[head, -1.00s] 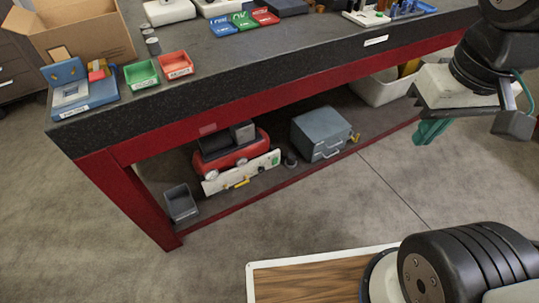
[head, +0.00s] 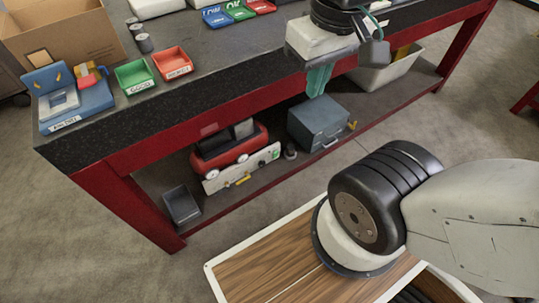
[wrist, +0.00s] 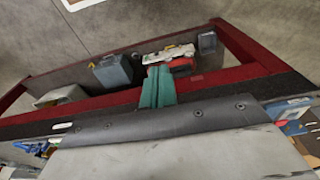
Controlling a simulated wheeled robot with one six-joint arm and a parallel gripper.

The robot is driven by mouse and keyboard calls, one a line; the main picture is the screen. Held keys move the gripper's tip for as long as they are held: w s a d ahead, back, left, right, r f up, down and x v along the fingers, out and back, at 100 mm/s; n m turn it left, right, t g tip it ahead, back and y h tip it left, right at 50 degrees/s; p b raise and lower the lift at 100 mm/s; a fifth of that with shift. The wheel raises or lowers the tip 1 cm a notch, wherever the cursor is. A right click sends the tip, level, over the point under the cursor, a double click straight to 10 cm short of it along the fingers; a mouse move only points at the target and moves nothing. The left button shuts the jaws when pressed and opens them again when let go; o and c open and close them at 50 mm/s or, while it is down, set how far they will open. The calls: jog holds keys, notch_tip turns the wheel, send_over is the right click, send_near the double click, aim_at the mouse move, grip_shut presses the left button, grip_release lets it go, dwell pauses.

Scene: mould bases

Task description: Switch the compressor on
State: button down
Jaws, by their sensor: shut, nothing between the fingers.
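The compressor (head: 228,153) is a red tank with dark parts on top, on the low shelf under the workbench. Its pale front panel (head: 243,172) carries a yellow handle-like part and a small green mark at the right end; the switch position is too small to tell. In the wrist view the compressor (wrist: 182,66) shows just beyond and right of the fingertips. My gripper (head: 317,92) has teal fingers, shut and empty, pointing down in front of the bench edge, above and right of the compressor. It also shows in the wrist view (wrist: 158,72).
A grey-blue metal box (head: 318,122) stands right of the compressor, with a small dark item between them. A grey bin (head: 181,204) is at left. The black benchtop edge (head: 190,112) and red rail (head: 195,128) overhang the shelf. Floor in front is partly open.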

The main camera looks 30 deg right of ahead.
jog(key=w+d+f+m+g, duration=0.2)
jog(key=w+d+f, duration=0.35)
jog(key=f, duration=0.55)
jog(key=w+d+f+m+g, duration=0.15)
jog(key=w+d+f, duration=0.4)
jog(key=f, duration=0.55)
jog(key=w+d+f+m+g, duration=0.1)
jog(key=w+d+f+m, duration=0.35)
jog(key=f, duration=0.75)
jog(key=s+d+f+m+t, duration=0.1)
jog(key=d+f+m+t, duration=0.15)
jog(key=f, duration=1.55)
jog(key=d+f+m+t, duration=0.1)
jog(key=f+m+t, duration=0.15)
jog(key=f, duration=1.55)
jog(key=w+m+t, duration=0.4)
jog(key=w+t, duration=0.4)
jog(key=shift+w+m, duration=0.3)
jog(key=shift+w, duration=0.05)
